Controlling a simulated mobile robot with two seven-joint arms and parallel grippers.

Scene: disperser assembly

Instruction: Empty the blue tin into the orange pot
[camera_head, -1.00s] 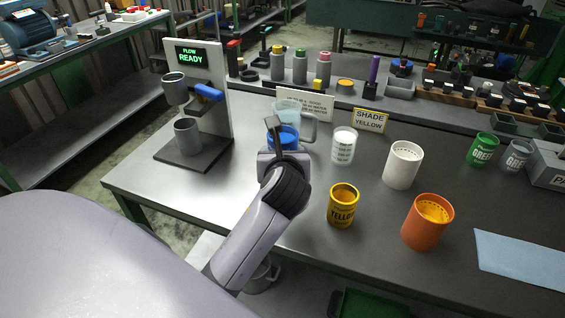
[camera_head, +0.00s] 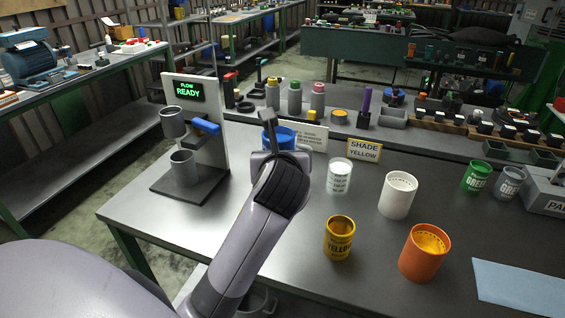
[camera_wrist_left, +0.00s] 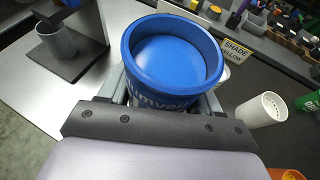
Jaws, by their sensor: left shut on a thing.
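The blue tin (camera_head: 284,137) is upright near the middle of the bench, partly hidden behind my left wrist. In the left wrist view the blue tin (camera_wrist_left: 175,88) shows a wide round rim, a smooth blue inside and white lettering. My left gripper (camera_head: 272,146) is shut on it, with a finger on each side in the wrist view. The orange pot (camera_head: 421,259) stands upright at the right front of the bench, apart from the tin, with yellow-orange showing inside. A bit of it shows at the wrist view's lower right edge (camera_wrist_left: 286,174). My right gripper is out of view.
A yellow tin (camera_head: 338,241), a white lettered cup (camera_head: 339,178) and a white pot (camera_head: 397,197) stand between tin and orange pot. A stand (camera_head: 187,125) with grey cups is at left. A blue sheet (camera_head: 520,289) lies at right.

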